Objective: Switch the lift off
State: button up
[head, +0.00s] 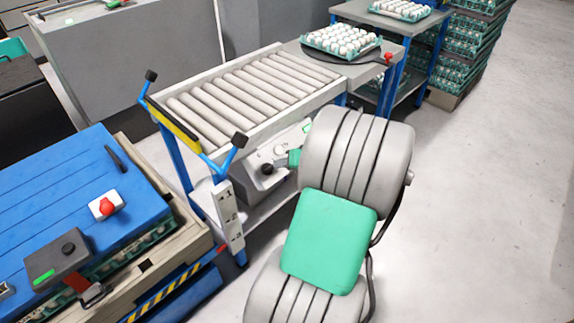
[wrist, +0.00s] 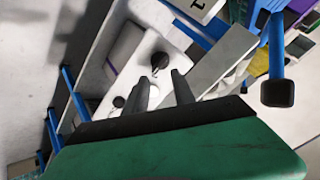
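A pale control box (head: 262,176) sits under the roller conveyor, with a dark knob (head: 267,169) on its face. I cannot tell which control belongs to the lift, nor how the knob is set. My gripper (wrist: 160,77) is open and empty, its two grey fingers apart. The black knob shows just beyond the gap between the fingertips; I see no clear contact.
The roller conveyor (head: 190,93) stands above the box, with blue legs and black-capped posts. A plate numbered 1 to 3 (head: 228,214) hangs at its near corner. A red button (head: 106,206) and a dark box with a green light (head: 58,258) are at left. Floor at right is clear.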

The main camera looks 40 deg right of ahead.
aim_at(271, 168)
jog(key=w+f+m+b, duration=0.1)
jog(key=w+f+m, duration=0.1)
jog(key=m, duration=0.1)
jog(key=w+f+m+b, duration=0.2)
jog(key=m, duration=0.1)
jog(key=w+f+m+b, duration=0.2)
jog(key=m, duration=0.2)
jog(key=shift+w+a, duration=0.15)
jog(key=shift+w, duration=0.05)
jog(key=shift+c, duration=0.5)
